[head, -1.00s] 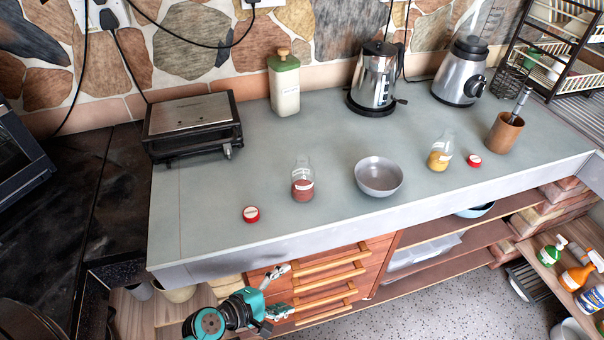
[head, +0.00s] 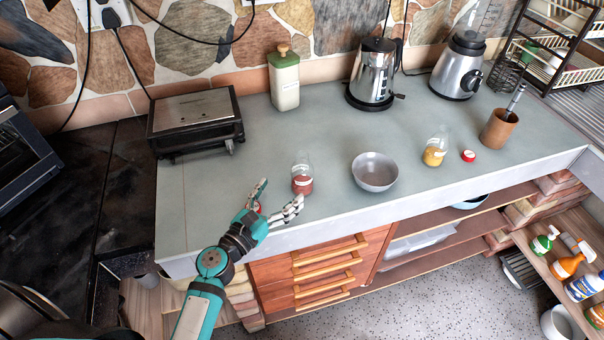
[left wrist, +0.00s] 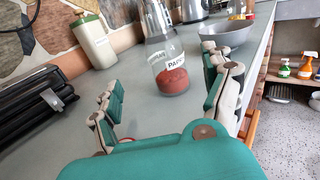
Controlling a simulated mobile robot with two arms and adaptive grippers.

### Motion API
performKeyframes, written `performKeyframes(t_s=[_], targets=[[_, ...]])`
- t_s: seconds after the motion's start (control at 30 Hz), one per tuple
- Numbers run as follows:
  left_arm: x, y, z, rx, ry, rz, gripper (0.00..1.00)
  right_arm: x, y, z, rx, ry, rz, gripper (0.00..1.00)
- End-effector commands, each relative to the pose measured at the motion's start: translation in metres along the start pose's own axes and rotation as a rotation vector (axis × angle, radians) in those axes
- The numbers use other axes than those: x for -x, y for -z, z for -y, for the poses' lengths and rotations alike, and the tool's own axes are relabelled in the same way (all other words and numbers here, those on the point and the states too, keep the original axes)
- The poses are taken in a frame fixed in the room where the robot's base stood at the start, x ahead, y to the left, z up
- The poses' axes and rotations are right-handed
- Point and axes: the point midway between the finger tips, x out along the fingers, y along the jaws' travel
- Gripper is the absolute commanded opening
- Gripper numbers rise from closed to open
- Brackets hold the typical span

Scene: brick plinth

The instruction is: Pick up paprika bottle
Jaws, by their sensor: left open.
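The paprika bottle (head: 302,182) is a clear glass bottle with red powder at its bottom and a white label. It stands upright on the grey counter. In the left wrist view the bottle (left wrist: 170,72) stands ahead of my open fingers, roughly between them, not gripped. My left gripper (head: 279,198) is open and empty at the counter's front edge, just short of the bottle. A red cap (head: 257,207) lies on the counter, mostly hidden behind the gripper. My right gripper is not in view.
A grey bowl (head: 375,173) stands to the right of the bottle. Farther right are a yellow spice bottle (head: 434,152) and a red cap (head: 468,156). A black grill (head: 195,121) and a green-lidded canister (head: 284,82) stand behind. The counter just behind the bottle is clear.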

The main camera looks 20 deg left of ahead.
Motion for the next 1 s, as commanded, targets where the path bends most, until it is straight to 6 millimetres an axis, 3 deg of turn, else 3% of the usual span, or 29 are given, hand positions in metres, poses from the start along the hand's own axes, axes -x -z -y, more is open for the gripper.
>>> performKeyframes(t_s=[0.1,0.37,0.7,1.0], targets=[[-0.022,-0.002,0.0,-0.001,0.0,0.001,0.83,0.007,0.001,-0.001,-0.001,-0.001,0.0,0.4],[-0.042,0.001,0.001,-0.002,-0.001,-0.001,0.83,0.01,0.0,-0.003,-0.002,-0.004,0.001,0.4],[-0.086,0.004,0.007,-0.002,0.0,0.0,0.83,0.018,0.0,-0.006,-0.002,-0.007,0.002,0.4],[-0.089,0.005,0.007,-0.004,0.0,-0.001,0.81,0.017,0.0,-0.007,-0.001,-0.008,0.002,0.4]])
